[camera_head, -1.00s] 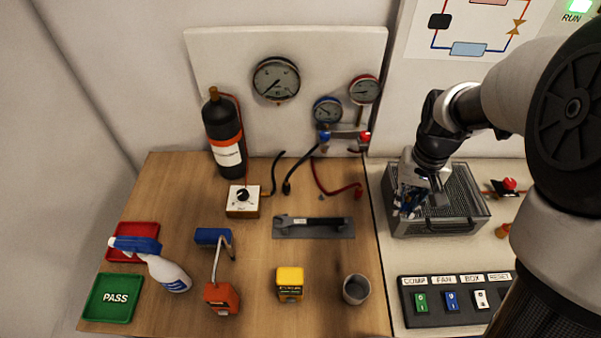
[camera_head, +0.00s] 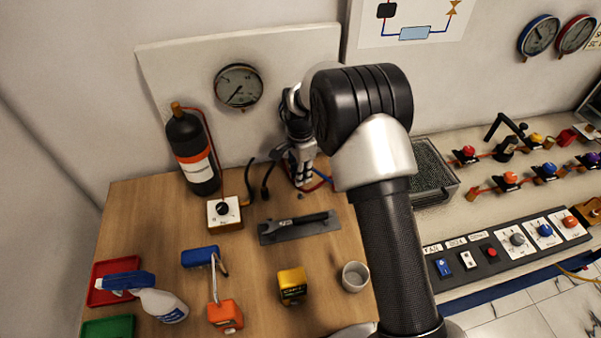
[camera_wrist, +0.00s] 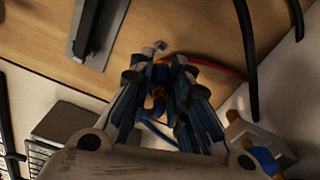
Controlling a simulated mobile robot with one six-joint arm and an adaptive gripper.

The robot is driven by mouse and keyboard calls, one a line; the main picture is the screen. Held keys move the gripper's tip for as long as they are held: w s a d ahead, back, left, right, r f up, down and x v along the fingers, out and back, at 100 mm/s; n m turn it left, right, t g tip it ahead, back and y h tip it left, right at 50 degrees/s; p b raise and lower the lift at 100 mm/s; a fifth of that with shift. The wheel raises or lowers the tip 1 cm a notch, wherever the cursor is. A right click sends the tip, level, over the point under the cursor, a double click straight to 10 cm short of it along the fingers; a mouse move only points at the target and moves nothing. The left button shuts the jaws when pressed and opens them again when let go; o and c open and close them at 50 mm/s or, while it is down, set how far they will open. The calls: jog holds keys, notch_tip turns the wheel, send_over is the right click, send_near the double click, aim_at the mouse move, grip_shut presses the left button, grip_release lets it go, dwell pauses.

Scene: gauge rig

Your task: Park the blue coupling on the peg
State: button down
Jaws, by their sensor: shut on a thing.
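My gripper (camera_head: 302,180) is over the back of the wooden bench, below the gauge panel. In the wrist view my gripper (camera_wrist: 158,80) is shut on the blue coupling (camera_wrist: 158,102), which shows blue with a brass-coloured part between the fingers. A blue hose (camera_wrist: 155,130) trails beneath it. A small grey metal post (camera_wrist: 160,46), apparently the peg, stands just beyond the fingertips. I cannot tell whether the coupling touches it.
A red hose (camera_wrist: 215,66) and a black hose (camera_wrist: 246,45) lie close by. A dark tool on a grey mat (camera_head: 335,223) lies in front of my gripper. A manifold part with a blue knob (camera_wrist: 265,158) is at the lower right. A grey cup (camera_head: 355,277) stands nearer the front.

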dwell(0.4)
jog(key=shift+f+b, duration=1.45)
jog(key=shift+f, duration=1.15)
jog(key=shift+f+b, duration=0.6)
jog(key=shift+f, duration=0.55)
jog(key=shift+f, duration=0.15)
jog(key=c, duration=1.7)
grip_release()
jog(key=shift+o, duration=0.6)
jog(key=o, duration=0.5)
